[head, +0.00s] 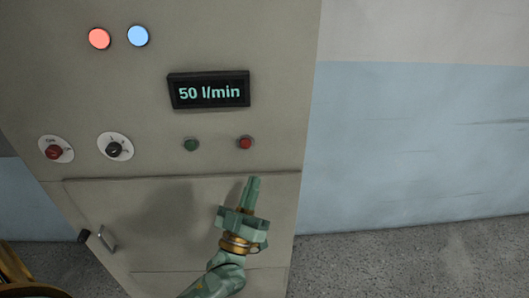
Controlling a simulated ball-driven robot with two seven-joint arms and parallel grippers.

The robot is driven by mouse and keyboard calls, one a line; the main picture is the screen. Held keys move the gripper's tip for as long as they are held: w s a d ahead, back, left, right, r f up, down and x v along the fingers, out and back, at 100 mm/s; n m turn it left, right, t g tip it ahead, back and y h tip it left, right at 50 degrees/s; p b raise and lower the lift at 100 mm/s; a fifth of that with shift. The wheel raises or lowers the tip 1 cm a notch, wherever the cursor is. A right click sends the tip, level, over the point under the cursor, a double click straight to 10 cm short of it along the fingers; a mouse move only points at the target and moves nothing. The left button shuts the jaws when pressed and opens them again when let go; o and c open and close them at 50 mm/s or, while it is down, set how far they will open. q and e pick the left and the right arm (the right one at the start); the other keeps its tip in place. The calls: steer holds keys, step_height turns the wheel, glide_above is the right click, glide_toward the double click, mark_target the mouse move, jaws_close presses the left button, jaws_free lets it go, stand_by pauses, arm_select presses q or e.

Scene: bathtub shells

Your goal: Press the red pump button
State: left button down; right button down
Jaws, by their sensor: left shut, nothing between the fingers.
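A small red button (245,142) sits on the front of a grey control cabinet (230,45), at the right of the lower row of controls. My left gripper (254,182) is shut and empty. Its fingertips point up and show just below the red button in the head view, with a visible gap in the picture. I cannot tell how far the tips are from the panel. My right gripper is not in view.
A green button (191,144), a black selector knob (114,147) and a red knob (54,152) share the row. A display (209,91) reads 50 l/min. Red (99,38) and blue (138,36) lamps are above. A door handle (107,239) protrudes lower left.

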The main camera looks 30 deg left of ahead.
mark_target(245, 144)
arm_select(q)
steer(key=r+n+y, duration=0.1)
steer(key=s+a+n+y, duration=0.1)
steer(key=y, duration=0.1)
steer(key=shift+s+r+t, duration=0.1)
steer(key=shift+r+t, duration=0.2)
steer(key=shift+r, duration=0.05)
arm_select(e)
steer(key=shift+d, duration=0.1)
